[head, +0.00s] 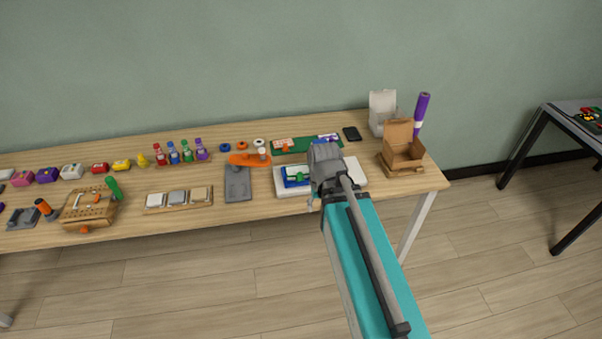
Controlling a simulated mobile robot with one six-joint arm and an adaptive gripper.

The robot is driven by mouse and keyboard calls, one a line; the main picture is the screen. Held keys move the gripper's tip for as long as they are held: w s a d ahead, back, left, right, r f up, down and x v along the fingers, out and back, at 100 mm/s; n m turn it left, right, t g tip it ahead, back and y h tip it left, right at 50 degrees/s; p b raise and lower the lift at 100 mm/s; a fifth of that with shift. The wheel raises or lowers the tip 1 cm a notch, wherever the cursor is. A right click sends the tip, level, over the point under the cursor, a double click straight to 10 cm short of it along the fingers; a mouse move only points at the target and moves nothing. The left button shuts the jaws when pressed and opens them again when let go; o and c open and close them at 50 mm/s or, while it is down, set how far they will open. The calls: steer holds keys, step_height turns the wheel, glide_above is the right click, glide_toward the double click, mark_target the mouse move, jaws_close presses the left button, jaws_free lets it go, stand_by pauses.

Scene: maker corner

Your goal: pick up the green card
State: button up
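A small green piece (299,177), which looks like the green card, lies on a blue holder (290,183) on a white board (350,178) near the front right of the workbench. It is small, and I cannot make out its exact shape. My gripper (323,163) is over the white board, just right of the green piece, and hides part of the board and holder. Its fingertips are not clear, so I cannot tell whether it is open, shut or touching anything.
Behind is a green mat (293,148) with small cards. Right are an open cardboard box (402,153), a white box (381,112) and a purple roll (422,114).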

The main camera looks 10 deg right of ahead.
mark_target(300, 173)
steer(key=w+m, duration=1.2)
steer(key=w, duration=1.6)
steer(key=shift+a+f, duration=0.3)
steer(key=shift+a, duration=0.1)
steer(key=shift+w+f+b, duration=0.1)
steer(key=shift+b, duration=0.25)
step_height(300, 173, down, 8)
steer(key=b, duration=0.8)
steer(key=shift+f, duration=0.2)
steer(key=f+b, duration=0.1)
steer(key=b, duration=0.1)
steer(key=f+b, duration=0.1)
steer(key=f, duration=0.1)
steer(key=shift+s+a+f+b, duration=0.15)
steer(key=shift+s+b, duration=0.2)
steer(key=shift+b, duration=0.05)
steer(key=shift+f+b, duration=0.95)
